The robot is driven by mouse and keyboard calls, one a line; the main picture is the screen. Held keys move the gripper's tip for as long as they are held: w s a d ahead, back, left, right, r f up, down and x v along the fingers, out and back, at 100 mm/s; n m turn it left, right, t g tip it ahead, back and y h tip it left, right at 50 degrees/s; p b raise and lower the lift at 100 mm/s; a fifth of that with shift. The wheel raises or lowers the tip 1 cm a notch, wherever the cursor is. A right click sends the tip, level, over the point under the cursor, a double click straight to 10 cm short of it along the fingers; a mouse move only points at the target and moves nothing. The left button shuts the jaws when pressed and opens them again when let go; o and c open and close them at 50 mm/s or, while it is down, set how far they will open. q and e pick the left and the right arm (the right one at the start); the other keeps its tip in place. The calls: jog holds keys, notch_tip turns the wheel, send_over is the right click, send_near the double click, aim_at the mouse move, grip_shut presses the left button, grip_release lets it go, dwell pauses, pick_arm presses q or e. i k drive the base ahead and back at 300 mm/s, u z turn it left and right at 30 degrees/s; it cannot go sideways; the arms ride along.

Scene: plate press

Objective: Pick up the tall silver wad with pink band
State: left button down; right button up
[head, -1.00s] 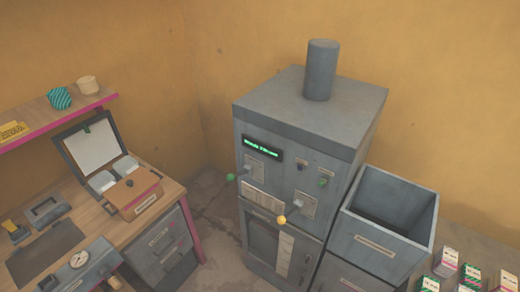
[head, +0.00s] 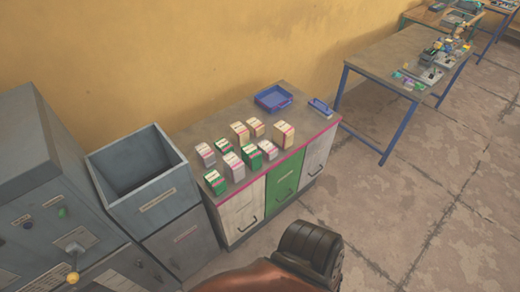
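Several small banded wads stand in a cluster on the grey top of a cabinet in the head view. A tall silver-white wad with a pink band (head: 233,167) stands near the front of the cluster. Other pale wads with pinkish marks are a smaller one (head: 206,154) at the left and a short one (head: 268,150) at the right. The bands are too small to tell apart surely. Neither of my grippers shows; only part of my arm with a black ribbed end is at the bottom.
Green wads (head: 215,182) and tan wads (head: 284,134) stand close around. A blue tray (head: 273,98) and a smaller blue tray (head: 320,106) lie behind and right. An open grey bin (head: 160,197) and the grey press (head: 30,160) stand left. Floor at right is clear.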

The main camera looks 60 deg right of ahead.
aim_at(233, 167)
jog(key=z, duration=1.8)
